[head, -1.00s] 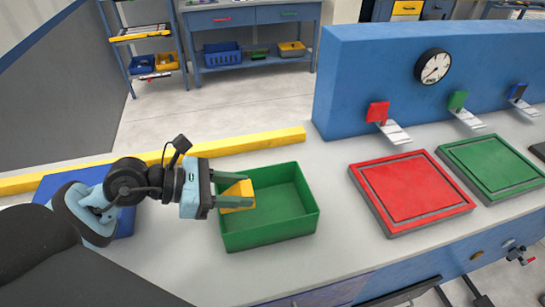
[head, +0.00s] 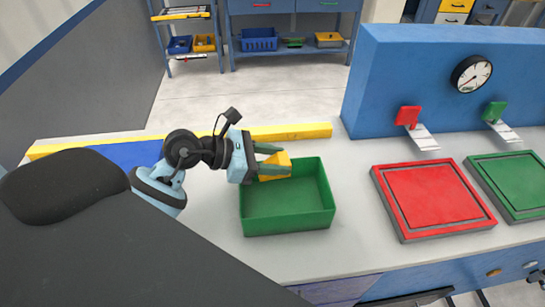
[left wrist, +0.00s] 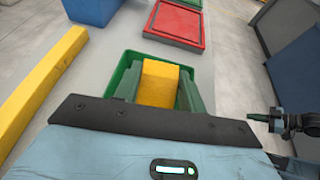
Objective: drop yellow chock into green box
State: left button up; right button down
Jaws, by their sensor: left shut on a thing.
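The yellow chock (head: 275,167) is held between the fingers of my left gripper (head: 270,160). It is over the back left part of the green box (head: 287,222), an open, empty-looking tray on the grey table. In the left wrist view the yellow chock (left wrist: 159,82) sits between the two green fingers of the left gripper (left wrist: 158,92), with the green box (left wrist: 127,58) around and below it. I cannot tell the exact height of the chock over the box floor.
A blue flat area (head: 128,153) lies behind my left arm. A yellow bar (head: 290,132) runs along the table's back edge. A red pad (head: 431,198) and a green pad (head: 518,180) lie to the right, before a blue wall with a gauge (head: 472,74). Bare table surrounds the box.

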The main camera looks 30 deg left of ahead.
pick_arm(q)
jog(key=shift+f, duration=0.15)
pick_arm(e)
jog(key=shift+w, duration=0.1)
